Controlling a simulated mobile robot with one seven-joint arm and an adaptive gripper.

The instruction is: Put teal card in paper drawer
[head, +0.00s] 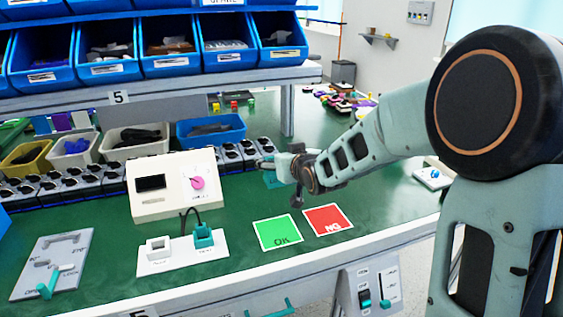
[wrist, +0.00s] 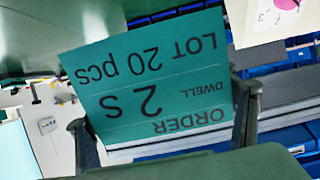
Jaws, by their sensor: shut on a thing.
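The teal card (wrist: 150,75) is in my gripper (wrist: 160,122), with a finger at each side of it in the wrist view. Its print reads upside down: "ORDER", "DWELL 2 s", "LOT 20 pcs". In the head view, my gripper (head: 268,167) is above the green bench near the row of black sockets, and the teal card (head: 271,180) shows small at its tip. A teal handle (head: 280,310) shows below the bench's front edge at the bottom of the head view. Its drawer is mostly cut off, so I cannot tell whether it is the paper drawer or open.
A white box with a pink knob (head: 197,183) stands left of my gripper. A white plate with a teal plug (head: 203,236) is before it. Green OK (head: 277,232) and red NG (head: 328,219) pads lie on the bench. Blue bins (head: 167,60) hang above.

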